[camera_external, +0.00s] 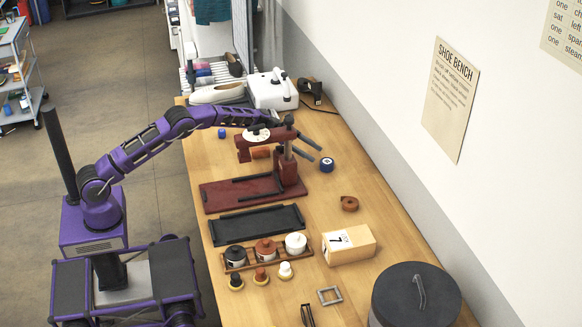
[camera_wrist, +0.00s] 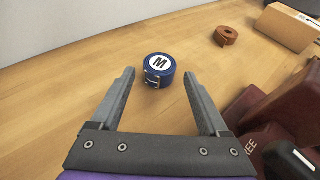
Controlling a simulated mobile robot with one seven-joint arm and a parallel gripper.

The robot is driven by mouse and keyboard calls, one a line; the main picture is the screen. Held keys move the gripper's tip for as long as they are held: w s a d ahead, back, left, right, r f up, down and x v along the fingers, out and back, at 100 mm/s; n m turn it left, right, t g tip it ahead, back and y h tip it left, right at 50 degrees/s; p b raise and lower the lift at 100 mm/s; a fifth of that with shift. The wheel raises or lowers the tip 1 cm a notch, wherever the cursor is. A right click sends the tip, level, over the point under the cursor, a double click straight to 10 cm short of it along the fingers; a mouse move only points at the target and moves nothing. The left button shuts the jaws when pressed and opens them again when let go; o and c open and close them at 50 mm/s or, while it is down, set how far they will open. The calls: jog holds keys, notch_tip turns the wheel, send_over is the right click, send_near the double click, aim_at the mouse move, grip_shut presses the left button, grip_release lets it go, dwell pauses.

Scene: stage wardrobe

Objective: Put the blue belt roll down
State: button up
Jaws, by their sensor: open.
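The blue belt roll (camera_wrist: 158,77), with a white disc marked "M" on top and a buckle at its side, sits flat on the wooden table. It also shows in the external view (camera_external: 326,165), right of the red press. My gripper (camera_wrist: 159,73) is open, with one finger on each side of the roll in the wrist view and a gap to both. In the external view my gripper (camera_external: 311,147) is partly hidden by the press.
The dark red press (camera_external: 288,165) stands close beside my gripper. A brown belt roll (camera_external: 349,204) and a cardboard box marked 7 (camera_external: 350,246) lie farther along the table (camera_external: 385,240). A black tray (camera_external: 257,225) is in front of the press. The wall is behind.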

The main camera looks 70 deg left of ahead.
jog(key=v, duration=0.7)
